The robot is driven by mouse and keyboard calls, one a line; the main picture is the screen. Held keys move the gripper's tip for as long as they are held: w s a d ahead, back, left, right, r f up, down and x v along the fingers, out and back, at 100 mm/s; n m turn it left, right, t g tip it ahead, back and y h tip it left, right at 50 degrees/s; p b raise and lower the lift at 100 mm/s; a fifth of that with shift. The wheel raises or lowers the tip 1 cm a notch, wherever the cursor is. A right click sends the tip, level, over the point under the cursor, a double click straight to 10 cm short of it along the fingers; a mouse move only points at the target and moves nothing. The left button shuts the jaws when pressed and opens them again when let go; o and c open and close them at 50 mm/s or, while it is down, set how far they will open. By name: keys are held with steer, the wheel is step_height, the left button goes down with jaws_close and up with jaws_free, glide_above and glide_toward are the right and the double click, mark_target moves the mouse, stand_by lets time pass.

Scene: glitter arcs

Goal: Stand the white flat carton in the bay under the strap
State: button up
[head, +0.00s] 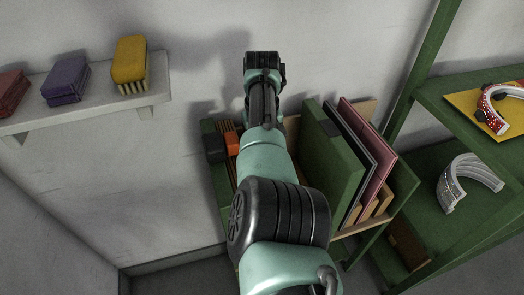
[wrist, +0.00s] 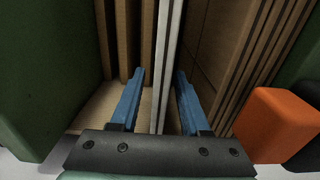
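In the wrist view a thin white upright panel, seen edge-on, looks like the white flat carton (wrist: 168,60). It stands between the two blue fingers of my gripper (wrist: 160,75). The fingers are apart, with a visible gap on each side of the panel, so my gripper is open around it. A pale wooden strip stands just left of the panel. In the head view my arm hides my gripper and the carton. I cannot make out the strap or tell which bay lies under it.
The green rack (head: 405,200) holds upright boards, including a pink one (head: 368,150) and a green one (head: 330,150). Brown slats flank my fingers. An orange block (wrist: 275,122) sits close right of my gripper.

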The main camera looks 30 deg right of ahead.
steer(key=shift+r, duration=0.1)
step_height(320, 180, up, 13)
steer(key=shift+f+p, duration=0.1)
steer(key=shift+p, duration=0.7)
stand_by(0.4)
